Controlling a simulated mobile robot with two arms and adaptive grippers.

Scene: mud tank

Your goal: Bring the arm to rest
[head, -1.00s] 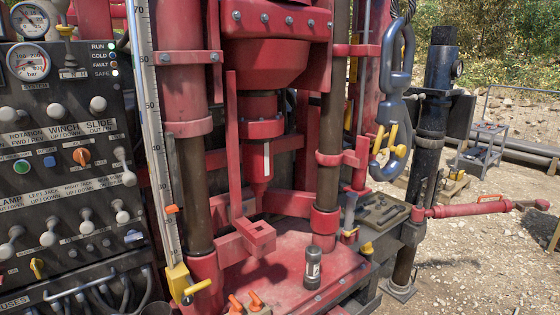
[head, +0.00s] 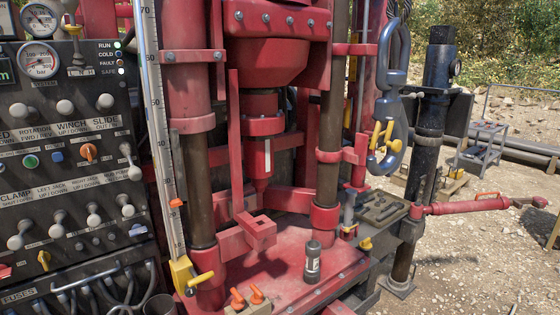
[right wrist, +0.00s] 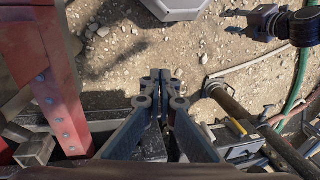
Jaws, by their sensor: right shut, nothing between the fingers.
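My right gripper (right wrist: 162,78) shows in the right wrist view with its two dark fingers together and nothing between them. It hangs over stony ground, apart from the machine around it. A dark two-fingered gripper, which looks like my left one (right wrist: 230,22), is at the top right of that view, with its fingers apart and nothing between them. Neither gripper shows in the head view. There the red drill rig (head: 262,130) fills the middle, and the control panel (head: 70,160) with its levers is at the left.
A small dark cylinder (head: 313,262) stands on the red rig deck. A large grey hook (head: 388,110) hangs right of the mast. A red bar (head: 470,204) juts out to the right. In the right wrist view, a red post (right wrist: 55,95) is at the left and pipes run at the right.

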